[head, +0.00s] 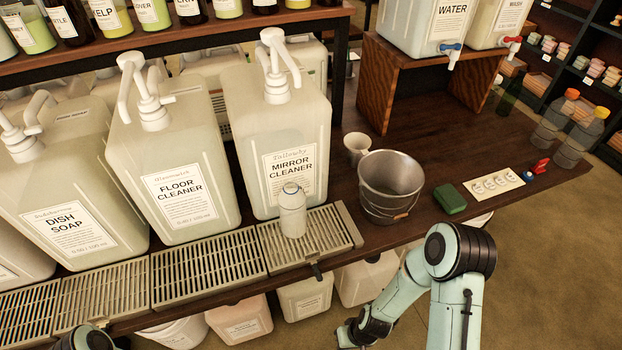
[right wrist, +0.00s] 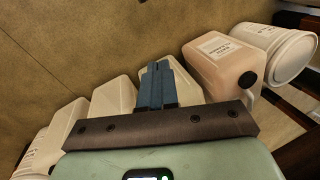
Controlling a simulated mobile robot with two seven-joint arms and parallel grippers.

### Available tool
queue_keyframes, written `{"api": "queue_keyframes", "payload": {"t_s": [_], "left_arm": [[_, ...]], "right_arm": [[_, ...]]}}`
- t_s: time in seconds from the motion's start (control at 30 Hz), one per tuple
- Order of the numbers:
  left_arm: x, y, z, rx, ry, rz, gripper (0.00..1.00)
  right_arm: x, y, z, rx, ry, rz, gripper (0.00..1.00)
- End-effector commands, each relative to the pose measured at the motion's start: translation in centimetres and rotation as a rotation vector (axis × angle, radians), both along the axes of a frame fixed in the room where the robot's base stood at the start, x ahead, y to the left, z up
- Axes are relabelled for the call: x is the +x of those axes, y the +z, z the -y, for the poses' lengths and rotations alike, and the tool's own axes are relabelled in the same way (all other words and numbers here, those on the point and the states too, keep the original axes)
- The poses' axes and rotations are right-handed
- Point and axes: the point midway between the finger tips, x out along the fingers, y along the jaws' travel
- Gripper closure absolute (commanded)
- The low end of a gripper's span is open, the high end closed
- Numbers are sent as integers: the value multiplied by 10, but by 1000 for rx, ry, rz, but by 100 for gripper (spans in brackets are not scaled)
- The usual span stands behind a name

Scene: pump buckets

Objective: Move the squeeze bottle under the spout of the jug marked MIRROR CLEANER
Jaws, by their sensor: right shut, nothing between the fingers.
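The squeeze bottle (head: 292,212), small, whitish and translucent, stands upright on the metal drip tray (head: 335,232) in front of the jug marked MIRROR CLEANER (head: 240,120). The bottle hides a lower part of the jug's label. The jug's white pump spout (head: 275,62) points forward above the tray; I cannot tell if the bottle is exactly below its tip. My right gripper (right wrist: 157,85) is shut and empty in the right wrist view, low beside the jugs under the counter and apart from the squeeze bottle. My left gripper is out of view.
FLOOR CLEANER (head: 180,170) and DISH SOAP (head: 75,200) jugs stand to the left. More jugs (head: 305,297) sit below the counter.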

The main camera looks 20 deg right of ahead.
Motion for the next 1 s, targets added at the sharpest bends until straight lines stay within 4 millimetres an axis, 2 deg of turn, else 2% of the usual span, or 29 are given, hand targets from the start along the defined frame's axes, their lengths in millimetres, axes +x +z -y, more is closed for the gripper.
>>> {"api": "queue_keyframes", "payload": {"t_s": [0.03, 0.17, 0.2, 0.27, 0.3, 0.37, 0.4, 0.5, 0.6, 0.73, 0.87, 1.0], "left_arm": [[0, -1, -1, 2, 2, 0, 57], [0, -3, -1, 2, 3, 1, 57], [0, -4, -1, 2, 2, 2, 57], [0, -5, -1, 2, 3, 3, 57], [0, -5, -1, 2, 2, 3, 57], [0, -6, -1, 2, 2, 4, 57], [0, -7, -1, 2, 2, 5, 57], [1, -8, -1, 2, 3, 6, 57], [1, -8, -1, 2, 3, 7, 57], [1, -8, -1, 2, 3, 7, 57], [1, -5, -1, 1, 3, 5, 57], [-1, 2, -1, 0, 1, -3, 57]], "right_arm": [[27, 21, 10, -8, 22, 63, 100], [85, 88, 31, -12, 112, 225, 100], [102, 114, 36, -11, 144, 287, 100], [124, 157, 41, -8, 198, 386, 100], [137, 188, 44, -7, 237, 457, 100], [151, 234, 46, -7, 297, 566, 100], [158, 265, 46, -9, 336, 637, 100], [165, 333, 44, -20, 432, 800, 100], [165, 381, 40, -34, 503, 921, 100], [162, 412, 36, -47, 554, 999, 100], [168, 418, 31, -48, 566, 1012, 100], [187, 417, 19, -44, 565, 1008, 100]]}}
